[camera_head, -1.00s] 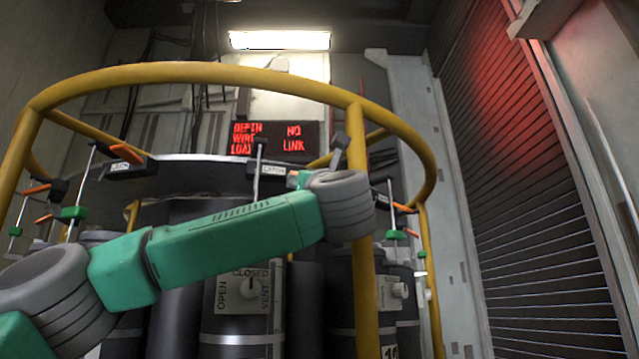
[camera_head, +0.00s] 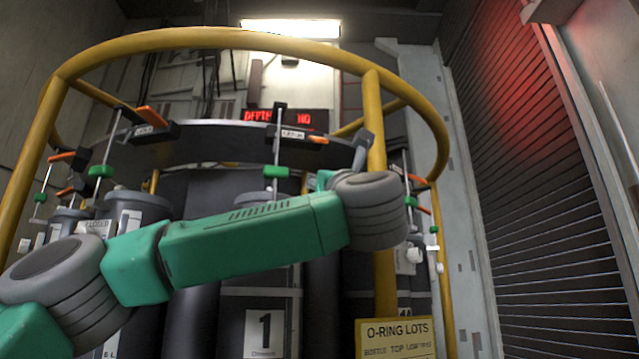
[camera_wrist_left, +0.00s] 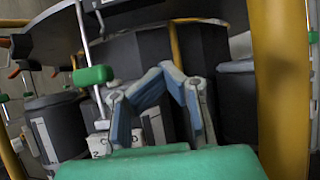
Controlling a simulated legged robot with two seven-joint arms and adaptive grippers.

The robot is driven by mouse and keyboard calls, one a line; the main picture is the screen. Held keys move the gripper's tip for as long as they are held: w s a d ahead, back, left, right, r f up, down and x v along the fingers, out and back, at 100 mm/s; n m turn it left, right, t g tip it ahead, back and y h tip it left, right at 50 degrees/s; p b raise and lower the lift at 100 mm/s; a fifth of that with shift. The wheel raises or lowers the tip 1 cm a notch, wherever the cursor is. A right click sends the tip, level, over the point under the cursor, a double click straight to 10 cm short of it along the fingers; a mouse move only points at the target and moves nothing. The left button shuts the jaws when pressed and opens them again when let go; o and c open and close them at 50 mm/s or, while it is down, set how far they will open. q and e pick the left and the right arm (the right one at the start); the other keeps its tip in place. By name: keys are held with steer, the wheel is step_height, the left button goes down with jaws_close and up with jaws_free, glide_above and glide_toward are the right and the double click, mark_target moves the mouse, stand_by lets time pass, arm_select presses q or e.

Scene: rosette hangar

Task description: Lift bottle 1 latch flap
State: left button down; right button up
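The dark bottle 1 stands at centre in the head view, with its white number plate (camera_head: 265,335) low on it. Above it, a black latch box (camera_head: 290,133) sits on the dark curved rim, with an orange flap (camera_head: 317,140) at its right side and a rod with a green block (camera_head: 275,172) beside it. My left arm crosses in front of the bottle and hides its upper part. In the left wrist view, my left gripper (camera_wrist_left: 160,70) has its grey-blue fingers angled together, tips meeting, with nothing visible between them. A green block on a rod (camera_wrist_left: 93,75) is left of the fingers. My right gripper is not in view.
A yellow ring rail (camera_head: 240,38) with yellow posts (camera_head: 378,120) surrounds the bottles, one post close beside my left wrist. Other latches with orange flaps (camera_head: 150,116) are at left. A yellow O-ring lots sign (camera_head: 396,338) is at lower right. A slatted shutter (camera_head: 530,180) is at right.

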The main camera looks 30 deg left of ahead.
arm_select(q)
steer(key=shift+s+d+f+t+y+p, duration=0.1)
steer(key=shift+d+f+t+y+p, duration=0.15)
steer(key=shift+f+t+y, duration=0.3)
steer(key=shift+s+d+f+t+y+p, duration=0.15)
steer(key=shift+f+t+y+p, duration=0.15)
steer(key=shift+f, duration=0.35)
steer(key=shift+w+d+f+t+y+p, duration=0.1)
steer(key=shift+d+f+t+y+p, duration=0.1)
steer(key=shift+f+t+y, duration=0.3)
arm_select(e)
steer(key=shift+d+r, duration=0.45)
arm_select(q)
steer(key=shift+a+f, duration=0.15)
steer(key=shift+a, duration=0.05)
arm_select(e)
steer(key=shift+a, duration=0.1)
